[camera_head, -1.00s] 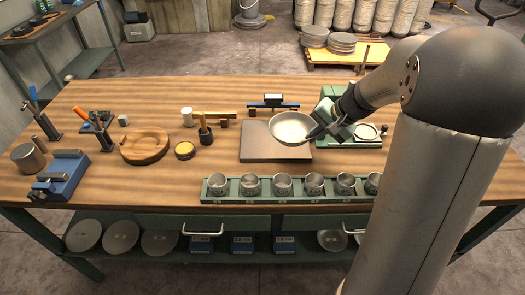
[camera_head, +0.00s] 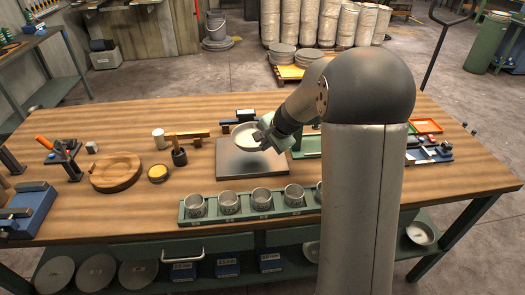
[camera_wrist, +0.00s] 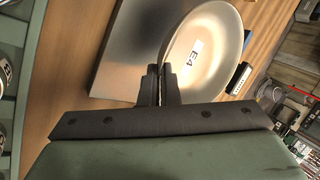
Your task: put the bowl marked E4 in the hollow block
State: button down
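The bowl marked E4 (camera_head: 246,137) is a pale metal bowl, held above the table over the back part of a grey plate. Its E4 label faces up inside it in the wrist view (camera_wrist: 190,52). My gripper (camera_head: 264,141) is at the bowl's right side. In the wrist view its two fingers (camera_wrist: 160,75) are closed together at the bowl's near rim. The hollow block (camera_head: 116,171) is a round wooden block with a shallow hollow, on the left part of the table, well left of the bowl. Its hollow looks empty.
The grey plate (camera_head: 232,170) lies below the bowl. A green rack (camera_head: 245,215) of several metal cups runs along the front edge.

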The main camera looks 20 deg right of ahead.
jog(key=shift+x, duration=1.1)
jog(key=shift+w+a+f, duration=0.1)
jog(key=shift+w+f, duration=0.05)
jog(key=shift+f, duration=1.25)
jog(key=shift+f, duration=0.2)
jog(key=c, duration=1.7)
grip_release()
jog(key=shift+r, duration=0.15)
